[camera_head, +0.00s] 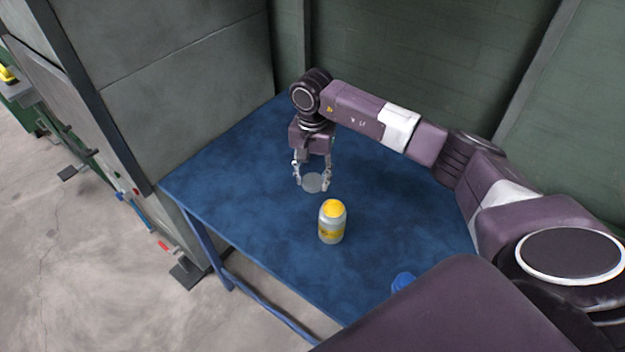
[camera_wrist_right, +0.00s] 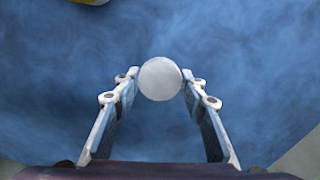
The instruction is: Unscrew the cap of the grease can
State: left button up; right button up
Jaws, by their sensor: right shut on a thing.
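My right gripper (camera_head: 312,185) is shut on a round, pale grey piece (camera_head: 314,182) with a flat top. In the right wrist view the fingertips (camera_wrist_right: 160,82) grip the sides of this piece (camera_wrist_right: 160,79); I cannot tell whether it is a loose cap or the top of a can. A pale jar with a yellow top and yellow label (camera_head: 332,222) stands upright on the table, nearer than the gripper and apart from it. A sliver of it shows at the wrist view's top edge. I cannot tell which is the grease can. My left gripper is not in view.
The blue table (camera_head: 240,195) is mostly clear around the gripper and jar. A blue object (camera_head: 403,281) at the near right is partly hidden by my own body. A grey cabinet (camera_head: 180,80) stands along the table's left side, and a green wall lies behind.

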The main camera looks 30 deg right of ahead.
jog(key=shift+f, duration=0.95)
jog(key=shift+f, duration=0.2)
jog(key=o, duration=1.3)
jog(key=shift+r, duration=0.1)
jog(key=shift+c, duration=0.2)
